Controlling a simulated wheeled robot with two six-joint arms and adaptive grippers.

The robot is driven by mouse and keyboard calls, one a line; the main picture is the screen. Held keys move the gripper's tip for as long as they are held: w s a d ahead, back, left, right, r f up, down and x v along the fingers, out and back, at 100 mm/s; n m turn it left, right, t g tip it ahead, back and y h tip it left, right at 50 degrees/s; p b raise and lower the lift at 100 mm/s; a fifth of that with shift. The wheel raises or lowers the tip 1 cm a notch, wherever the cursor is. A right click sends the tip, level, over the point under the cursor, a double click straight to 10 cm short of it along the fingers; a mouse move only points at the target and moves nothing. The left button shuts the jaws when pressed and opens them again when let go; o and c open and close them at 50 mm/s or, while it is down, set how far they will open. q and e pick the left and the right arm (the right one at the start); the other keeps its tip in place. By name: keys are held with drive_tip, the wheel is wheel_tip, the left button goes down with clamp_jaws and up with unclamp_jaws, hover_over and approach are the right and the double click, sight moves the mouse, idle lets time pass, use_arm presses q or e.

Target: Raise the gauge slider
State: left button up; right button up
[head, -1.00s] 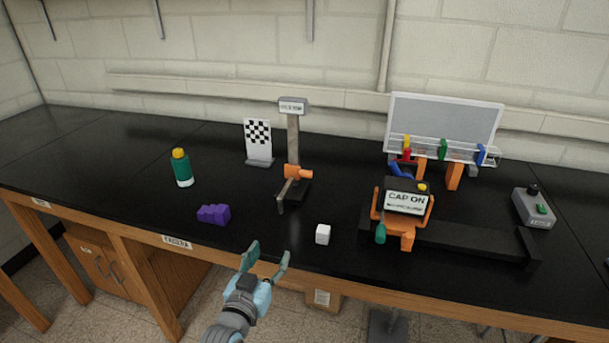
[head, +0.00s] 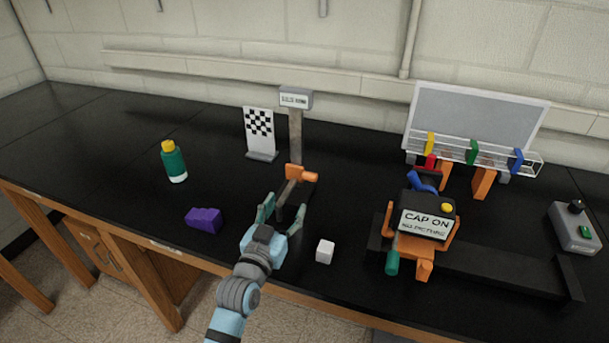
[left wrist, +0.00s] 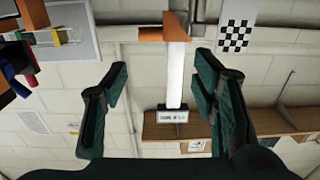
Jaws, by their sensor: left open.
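The gauge is an upright grey post (head: 296,132) with a small sign (head: 295,98) on top. Its orange slider (head: 303,174) sits low on the post, with a brownish bar reaching toward me. My left gripper (head: 282,208) is open and empty in front of the slider, its fingers spread to either side of the bar in the picture. In the left wrist view, which looks upside down, the post (left wrist: 174,75) stands between the open fingers (left wrist: 160,75) and the orange slider (left wrist: 158,34) is at the top. Contact cannot be told. My right gripper is out of view.
A purple block (head: 204,220) and a green bottle (head: 174,163) stand left. A white cube (head: 325,251) lies close to the right of my gripper. A checkered board (head: 259,133) stands behind. The CAP ON fixture (head: 425,225) and a grey switch box (head: 573,229) are right.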

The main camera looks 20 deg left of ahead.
use_arm(q)
approach(309, 174)
drive_tip(key=w, duration=0.2)
drive_tip(key=w+b, duration=0.1)
drive_tip(key=w, duration=0.1)
drive_tip(key=w+b, duration=0.1)
drive_tip(key=w, duration=0.2)
drive_tip(key=shift+w+d+f, duration=0.25)
drive_tip(key=shift+w, duration=0.1)
drive_tip(key=shift+w+r, duration=0.1)
drive_tip(key=shift+w, duration=0.15)
drive_tip(key=shift+r, duration=0.1)
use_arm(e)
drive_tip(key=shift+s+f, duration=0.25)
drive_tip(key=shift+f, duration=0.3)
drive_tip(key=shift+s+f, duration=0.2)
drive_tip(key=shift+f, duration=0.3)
use_arm(q)
drive_tip(key=shift+c, duration=0.2)
clamp_jaws()
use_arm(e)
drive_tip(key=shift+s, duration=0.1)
